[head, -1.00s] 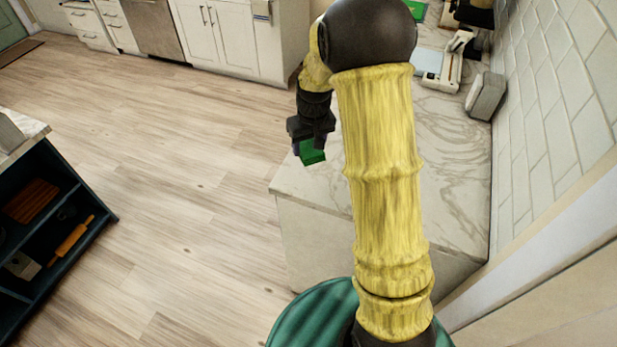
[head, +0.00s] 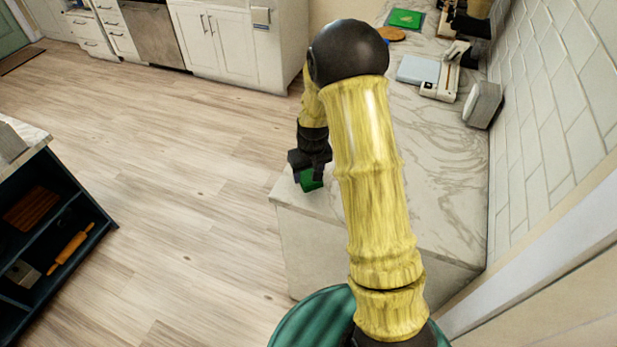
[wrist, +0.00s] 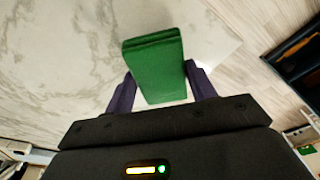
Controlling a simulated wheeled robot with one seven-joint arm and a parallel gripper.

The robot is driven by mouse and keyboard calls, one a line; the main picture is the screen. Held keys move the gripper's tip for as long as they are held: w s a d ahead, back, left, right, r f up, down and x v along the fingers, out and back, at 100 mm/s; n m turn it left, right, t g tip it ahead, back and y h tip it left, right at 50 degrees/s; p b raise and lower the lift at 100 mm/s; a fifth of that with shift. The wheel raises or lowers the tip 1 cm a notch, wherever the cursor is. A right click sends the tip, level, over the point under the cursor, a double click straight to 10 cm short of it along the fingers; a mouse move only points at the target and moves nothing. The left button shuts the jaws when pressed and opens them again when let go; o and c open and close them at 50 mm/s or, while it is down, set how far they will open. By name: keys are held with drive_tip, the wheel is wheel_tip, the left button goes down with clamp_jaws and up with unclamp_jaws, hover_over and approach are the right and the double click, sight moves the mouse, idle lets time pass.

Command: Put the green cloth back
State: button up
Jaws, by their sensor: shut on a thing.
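The green cloth (wrist: 157,70) is a folded block held between the two fingers of my gripper (wrist: 160,92) in the wrist view. In the head view, my gripper (head: 309,172) points down over the near left corner of the marble counter (head: 425,215), with the green cloth (head: 311,181) at its tips. I cannot tell whether the cloth touches the counter top. Another flat green item (head: 404,18) lies at the far end of the counter.
A white-and-blue device (head: 430,75) and a grey box (head: 484,104) stand on the counter by the tiled wall. An orange round item (head: 390,34) lies farther back. A dark shelf unit (head: 50,225) stands at the left. The near counter top looks clear.

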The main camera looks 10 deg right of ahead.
sight(309, 175)
drive_tip(key=shift+f, duration=1.4)
drive_tip(key=shift+f, duration=0.15)
drive_tip(key=o, duration=0.9)
drive_tip(key=r, duration=0.4)
drive_tip(key=s+r+b, duration=0.1)
drive_tip(key=r, duration=0.7)
drive_tip(key=shift+s+d+r, duration=0.1)
drive_tip(key=shift+s, duration=0.3)
drive_tip(key=shift+s, duration=0.1)
